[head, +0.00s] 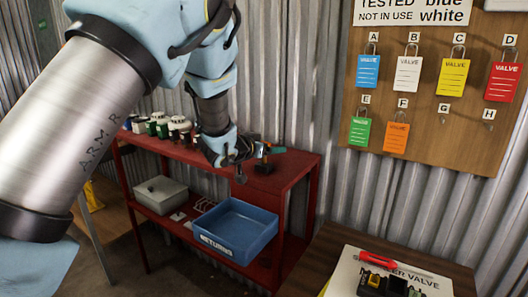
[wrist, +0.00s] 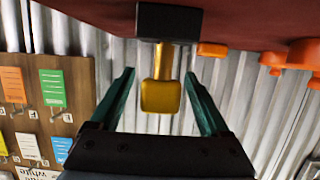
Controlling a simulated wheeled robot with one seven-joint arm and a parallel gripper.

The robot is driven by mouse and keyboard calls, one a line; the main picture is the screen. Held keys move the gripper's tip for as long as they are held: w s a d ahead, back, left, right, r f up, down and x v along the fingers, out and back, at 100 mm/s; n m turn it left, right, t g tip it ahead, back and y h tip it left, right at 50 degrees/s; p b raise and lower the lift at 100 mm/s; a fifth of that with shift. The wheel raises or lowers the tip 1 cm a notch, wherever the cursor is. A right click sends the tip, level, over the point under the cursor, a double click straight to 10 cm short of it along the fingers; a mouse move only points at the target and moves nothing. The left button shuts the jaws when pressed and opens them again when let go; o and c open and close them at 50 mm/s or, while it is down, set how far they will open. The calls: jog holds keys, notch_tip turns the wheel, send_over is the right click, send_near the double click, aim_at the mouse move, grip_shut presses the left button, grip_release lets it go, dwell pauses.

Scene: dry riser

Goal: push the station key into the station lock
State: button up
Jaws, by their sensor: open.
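The station key (wrist: 161,95) is yellow with a squarish head, and it shows in the wrist view, which is upside down. Its shaft meets the face of a black block, the station lock (wrist: 168,21), on the red bench. How deep the shaft sits inside is hidden. My gripper (wrist: 159,76) is open, with one teal finger on each side of the key and visible gaps to both. In the head view my gripper (head: 255,150) is low over the right end of the bench, and it and the wrist largely hide the key.
The red bench (head: 292,166) carries several valve-like parts (head: 160,124) on its left. A blue returns bin (head: 235,228) and a grey box (head: 160,192) sit on its lower shelf. A tag board (head: 440,140) hangs right. A wooden table (head: 325,245) stands front right. Corrugated wall is close behind.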

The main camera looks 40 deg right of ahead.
grip_shut()
dwell(0.5)
jog(key=shift+r, duration=0.1)
